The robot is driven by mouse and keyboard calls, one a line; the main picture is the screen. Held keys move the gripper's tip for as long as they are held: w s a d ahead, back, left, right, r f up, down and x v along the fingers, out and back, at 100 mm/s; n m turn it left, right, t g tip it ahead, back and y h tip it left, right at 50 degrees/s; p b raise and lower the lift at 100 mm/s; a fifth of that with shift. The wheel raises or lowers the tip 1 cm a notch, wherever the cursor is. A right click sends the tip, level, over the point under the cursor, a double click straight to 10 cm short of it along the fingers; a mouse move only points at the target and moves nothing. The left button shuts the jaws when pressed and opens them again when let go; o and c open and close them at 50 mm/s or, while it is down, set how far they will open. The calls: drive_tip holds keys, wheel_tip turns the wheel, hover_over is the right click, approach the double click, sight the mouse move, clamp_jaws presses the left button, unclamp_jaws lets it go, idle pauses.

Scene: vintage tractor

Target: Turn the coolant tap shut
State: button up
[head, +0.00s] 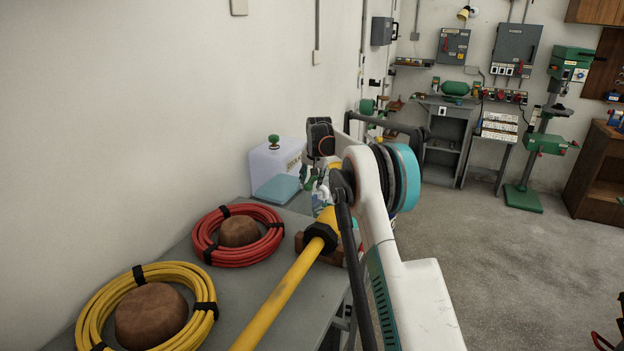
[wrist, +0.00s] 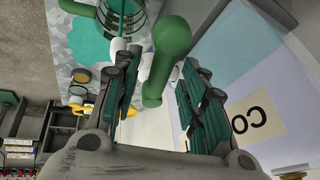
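The coolant tank (head: 278,166) is a pale box with a green knob on top, standing against the wall at the table's far end. Its label, partly reading "CO", shows in the wrist view (wrist: 257,118). A green tap handle (wrist: 172,42), a rounded bar, stands beside the tank in the wrist view. My gripper (wrist: 158,65) is open, with one finger on each side of the handle and gaps visible; I cannot tell whether either finger touches it. In the head view my gripper (head: 309,178) is beside the tank's front, and the tap cannot be made out there.
A red hose coil (head: 206,240) and a yellow hose coil (head: 84,307) lie on the grey table. A yellow bar (head: 275,306) runs along its right side, close to my arm.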

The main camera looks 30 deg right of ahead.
clamp_jaws()
drive_tip(key=shift+w+a+m+h+p, duration=0.2)
drive_tip(key=shift+a+m+h+p, duration=0.1)
drive_tip(key=shift+m, duration=0.2)
drive_tip(key=shift+w+a+m+h+p, duration=0.25)
drive_tip(key=shift+w+m+h+p, duration=0.05)
drive_tip(key=shift+m, duration=0.5)
unclamp_jaws()
drive_tip(key=v, duration=1.2)
drive_tip(key=shift+w, duration=0.15)
